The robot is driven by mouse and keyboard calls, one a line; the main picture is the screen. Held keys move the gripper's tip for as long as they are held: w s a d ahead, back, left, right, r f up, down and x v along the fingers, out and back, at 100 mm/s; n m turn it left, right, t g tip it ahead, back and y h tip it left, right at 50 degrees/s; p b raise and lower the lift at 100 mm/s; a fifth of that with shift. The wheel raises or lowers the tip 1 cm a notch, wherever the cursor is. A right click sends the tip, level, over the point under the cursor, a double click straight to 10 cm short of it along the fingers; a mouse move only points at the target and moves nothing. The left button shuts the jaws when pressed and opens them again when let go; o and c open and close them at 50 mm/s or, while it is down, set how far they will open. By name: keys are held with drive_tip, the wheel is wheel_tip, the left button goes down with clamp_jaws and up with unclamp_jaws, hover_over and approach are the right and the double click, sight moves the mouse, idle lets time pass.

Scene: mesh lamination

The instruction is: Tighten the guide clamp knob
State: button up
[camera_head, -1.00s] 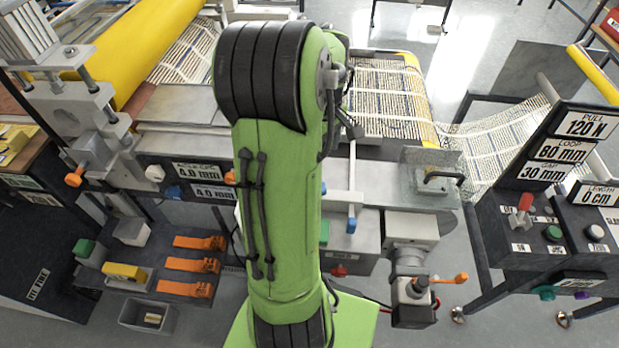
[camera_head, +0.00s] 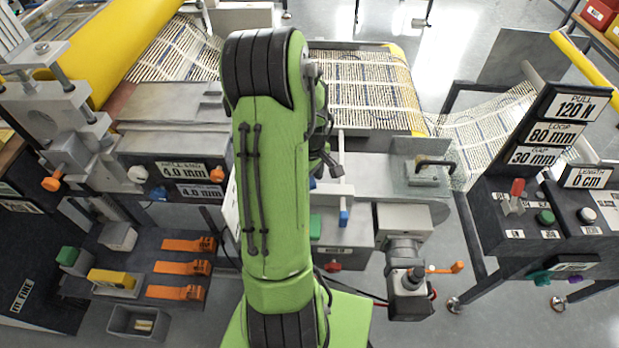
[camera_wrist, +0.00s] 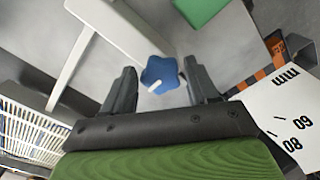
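The guide clamp knob is a small blue lobed knob (camera_wrist: 158,73) with a white mark, near the end of a pale crosspiece (camera_wrist: 125,32) in the wrist view. My gripper (camera_wrist: 160,66) is open, with one dark finger on either side of the knob. Gaps show between knob and fingers; I cannot tell its height above the knob. In the head view, a small blue patch (camera_head: 312,183) beside my arm looks like the same knob, mostly hidden. The pale guide bar (camera_head: 341,160) runs just right of it. My arm hides most of the gripper there.
A green block (camera_head: 315,227) and a blue piece (camera_head: 343,218) at the bar's end are close by. A metal plate with a dark handle (camera_head: 434,165) stands to the right. A white scale plate (camera_wrist: 285,108) lies near the right finger. The mesh (camera_head: 365,90) is behind.

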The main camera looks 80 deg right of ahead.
drive_tip(key=c, duration=0.8)
drive_tip(key=shift+m, duration=0.5)
drive_tip(key=m+b, duration=0.1)
drive_tip(key=m, duration=0.3)
drive_tip(key=m+b, duration=0.1)
drive_tip(key=m, duration=0.3)
drive_tip(key=shift+w+a, duration=0.1)
drive_tip(key=shift+w, duration=0.1)
drive_tip(key=m, duration=0.4)
drive_tip(key=shift+w+m+b, duration=0.1)
drive_tip(key=shift+m+b, duration=0.3)
drive_tip(key=shift+w+m, duration=0.1)
drive_tip(key=shift+m, duration=1.9)
